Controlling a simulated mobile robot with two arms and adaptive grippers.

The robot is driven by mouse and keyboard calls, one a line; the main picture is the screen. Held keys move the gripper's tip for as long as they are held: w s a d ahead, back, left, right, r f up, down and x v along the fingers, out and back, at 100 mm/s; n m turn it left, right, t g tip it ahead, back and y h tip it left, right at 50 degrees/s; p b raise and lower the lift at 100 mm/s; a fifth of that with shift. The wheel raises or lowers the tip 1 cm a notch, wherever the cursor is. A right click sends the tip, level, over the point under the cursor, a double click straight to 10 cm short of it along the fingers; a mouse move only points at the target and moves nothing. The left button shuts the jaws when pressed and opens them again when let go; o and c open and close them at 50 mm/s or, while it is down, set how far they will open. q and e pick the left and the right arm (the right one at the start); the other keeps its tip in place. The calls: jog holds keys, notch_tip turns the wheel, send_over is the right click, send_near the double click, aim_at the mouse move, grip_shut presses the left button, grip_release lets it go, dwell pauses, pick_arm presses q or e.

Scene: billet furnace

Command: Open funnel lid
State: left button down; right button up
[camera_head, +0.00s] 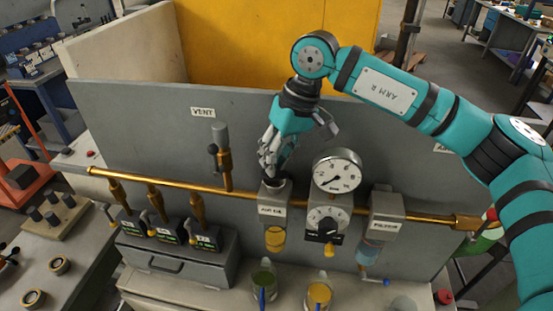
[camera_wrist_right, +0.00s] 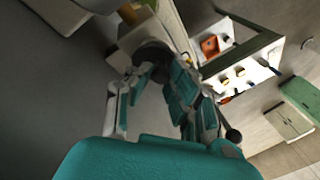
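A dark round lid or cup (camera_head: 273,181) sits on top of the grey unit labelled like "AIR FIL" (camera_head: 271,197), which has an amber bowl below. I take it for the funnel lid, but cannot tell its exact shape. My right gripper (camera_head: 268,158) points down just above it, fingers close to its rim; contact is unclear. In the right wrist view my right gripper (camera_wrist_right: 160,76) has its fingertips apart, with the dark round thing (camera_wrist_right: 153,54) between and beyond them. The fingers partly hide it. My left gripper is not in view.
A brass pipe (camera_head: 150,185) runs across the grey panel (camera_head: 130,125). A round gauge (camera_head: 337,171) and a grey filter unit (camera_head: 384,212) stand to the right. A valve (camera_head: 221,150) rises to the left. Jars (camera_head: 318,294) stand below in front.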

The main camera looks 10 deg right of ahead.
jog(key=o, duration=0.4)
jog(key=shift+o, duration=0.2)
jog(key=v, duration=1.2)
jog(key=shift+a, duration=0.15)
